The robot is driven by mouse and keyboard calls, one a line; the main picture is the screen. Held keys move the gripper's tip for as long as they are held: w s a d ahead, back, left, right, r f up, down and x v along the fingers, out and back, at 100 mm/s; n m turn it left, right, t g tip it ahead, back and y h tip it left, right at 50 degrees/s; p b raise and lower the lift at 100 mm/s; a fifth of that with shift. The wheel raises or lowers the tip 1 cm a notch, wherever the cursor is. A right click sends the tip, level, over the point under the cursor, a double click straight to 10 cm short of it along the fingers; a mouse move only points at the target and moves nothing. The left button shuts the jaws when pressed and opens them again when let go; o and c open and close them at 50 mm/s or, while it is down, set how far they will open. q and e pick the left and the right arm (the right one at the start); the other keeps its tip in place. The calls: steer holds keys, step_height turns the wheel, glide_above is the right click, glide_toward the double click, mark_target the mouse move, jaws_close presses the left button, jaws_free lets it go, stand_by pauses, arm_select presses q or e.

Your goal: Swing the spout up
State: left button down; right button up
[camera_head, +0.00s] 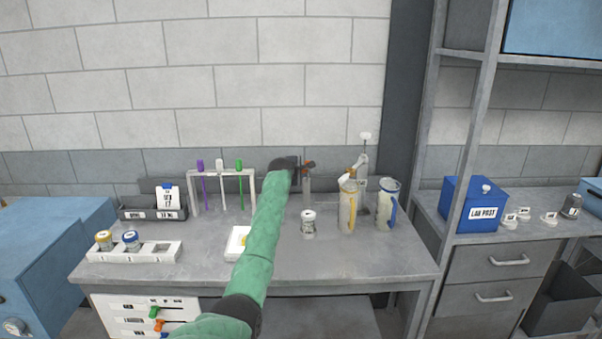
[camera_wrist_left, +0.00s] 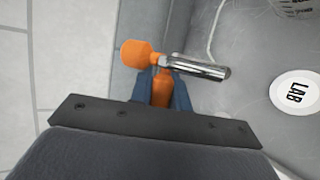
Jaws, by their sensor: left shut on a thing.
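The spout fitting (camera_head: 309,164) shows small in the head view, at the back of the grey bench, on a slim upright post (camera_head: 307,186). In the left wrist view it has an orange knob (camera_wrist_left: 140,52), a chrome tube (camera_wrist_left: 205,69) and an orange stem (camera_wrist_left: 162,90). My left gripper (camera_head: 299,166) reaches over the bench to it. In the left wrist view its dark blue fingers (camera_wrist_left: 162,98) are shut on the orange stem, with the knob and chrome tube beyond the fingertips. Which way the spout points is hard to tell. My right gripper is not in view.
A white-lidded jar (camera_head: 308,222) stands in front of the post. Two bottles (camera_head: 348,205) (camera_head: 387,206) stand to the right. A rack of coloured tubes (camera_head: 224,190) is on the left. A wall is close behind. The bench's front right is clear.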

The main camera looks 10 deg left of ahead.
arm_select(q)
steer(key=shift+d, duration=0.1)
stand_by(0.4)
steer(key=c, duration=1.3)
jaws_free()
steer(key=shift+s, duration=0.1)
